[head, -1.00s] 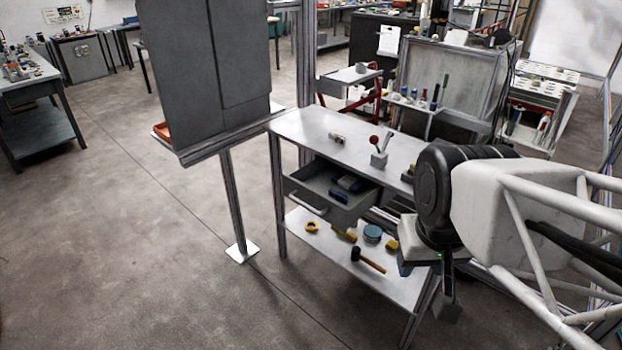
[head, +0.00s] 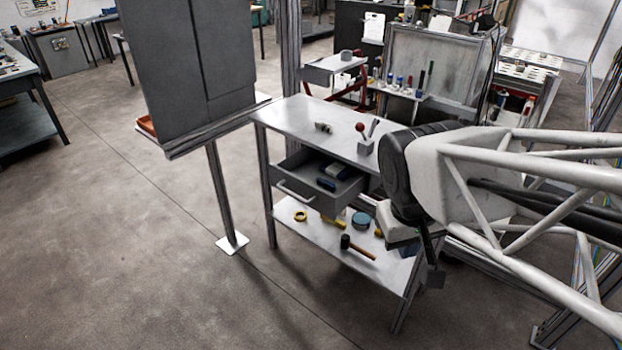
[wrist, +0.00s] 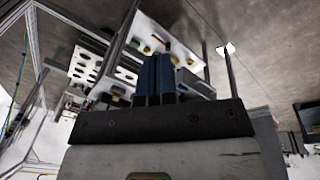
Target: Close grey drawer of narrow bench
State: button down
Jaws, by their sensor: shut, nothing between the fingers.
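The narrow bench (head: 300,115) stands in the middle of the head view. Its grey drawer (head: 295,200) hangs open below the top, its front handle (head: 296,192) facing the lower left. Blue and dark items (head: 333,177) lie inside the drawer. My gripper (head: 411,249) is at the bench's right end, right of the drawer and apart from it, partly hidden by my wrist. In the wrist view my gripper (wrist: 160,62) shows its blue fingers together, shut and empty.
A lower shelf (head: 310,238) holds a yellow ring, a blue round item and a mallet (head: 357,248). A grey cabinet on a post (head: 219,195) stands left of the bench. A lever block (head: 365,146) stands on top. Floor in front is clear.

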aim_at(327, 207)
jog(key=w+a+f+n+h, duration=0.1)
jog(key=w+f+n+h, duration=0.45)
jog(key=w, duration=0.35)
jog(key=w+a+f+n+h, duration=0.1)
jog(key=w+f+n+h, duration=0.5)
jog(key=w, duration=0.3)
jog(key=w+a+f+n+t, duration=0.5)
jog(key=w+a+f+n, duration=0.1)
jog(key=a+f+n, duration=0.1)
jog(key=w+a+f+n+t, duration=0.6)
jog(key=a+f, duration=0.3)
jog(key=f, duration=0.2)
jog(key=shift+w+f+n, duration=0.25)
jog(key=shift+f+n, duration=0.1)
jog(key=shift+n, duration=0.3)
jog(key=shift+w+d, duration=0.1)
jog(key=shift+w, duration=0.05)
jog(key=shift+x, duration=6.8)
jog(key=shift+w, duration=0.2)
jog(key=x, duration=1.7)
jog(key=shift+w+d+r, duration=0.1)
jog(key=shift+w+r, duration=0.05)
jog(key=shift+w, duration=0.15)
jog(key=shift+w+d+r, duration=0.1)
jog(key=shift+w+d, duration=0.25)
jog(key=shift+w, duration=0.05)
